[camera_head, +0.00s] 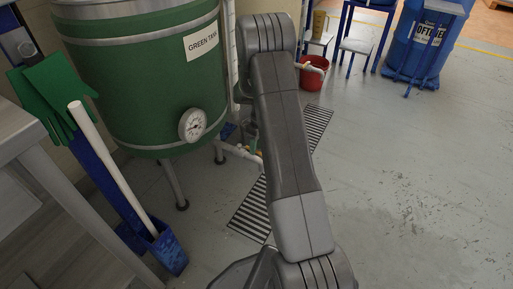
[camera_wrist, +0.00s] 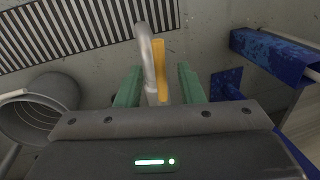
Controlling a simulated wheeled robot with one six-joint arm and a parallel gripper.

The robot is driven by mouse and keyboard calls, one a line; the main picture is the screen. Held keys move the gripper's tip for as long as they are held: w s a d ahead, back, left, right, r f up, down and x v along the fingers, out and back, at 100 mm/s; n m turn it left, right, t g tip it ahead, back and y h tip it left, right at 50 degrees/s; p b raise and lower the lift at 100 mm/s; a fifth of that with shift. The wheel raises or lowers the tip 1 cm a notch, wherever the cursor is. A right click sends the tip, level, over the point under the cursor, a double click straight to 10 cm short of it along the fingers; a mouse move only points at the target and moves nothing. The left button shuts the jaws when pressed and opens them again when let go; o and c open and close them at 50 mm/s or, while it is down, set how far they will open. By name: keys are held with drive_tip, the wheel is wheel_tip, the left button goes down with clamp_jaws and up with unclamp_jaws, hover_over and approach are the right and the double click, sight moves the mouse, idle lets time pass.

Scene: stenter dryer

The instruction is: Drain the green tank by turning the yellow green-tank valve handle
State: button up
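In the wrist view, the yellow valve handle (camera_wrist: 160,62) stands upright beside a grey curved pipe (camera_wrist: 146,52). My gripper (camera_wrist: 158,72) is open, its two green fingers on either side of the handle and pipe, with gaps visible on both sides. In the head view my arm hides most of the gripper and the handle.
A floor grating (camera_head: 250,212) lies beneath my arm. A red bucket (camera_head: 313,74) and a blue drum (camera_head: 424,45) stand farther back. At left are a grey table (camera_head: 20,125), green gloves (camera_head: 52,90) and a blue holder (camera_head: 165,248) with a white pole. The floor at right is clear.

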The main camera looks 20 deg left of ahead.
drive_tip(key=shift+f, duration=0.1)
clamp_jaws()
drive_tip(key=shift+s, duration=0.2)
drive_tip(key=s+a+m+t+y+p, duration=0.1)
drive_tip(key=s+a+m+p, duration=0.5)
drive_tip(key=m, duration=1.1)
drive_tip(key=shift+s+a+t+y+p, duration=0.4)
drive_tip(key=shift+a+t, duration=0.3)
drive_tip(key=shift+a, duration=0.25)
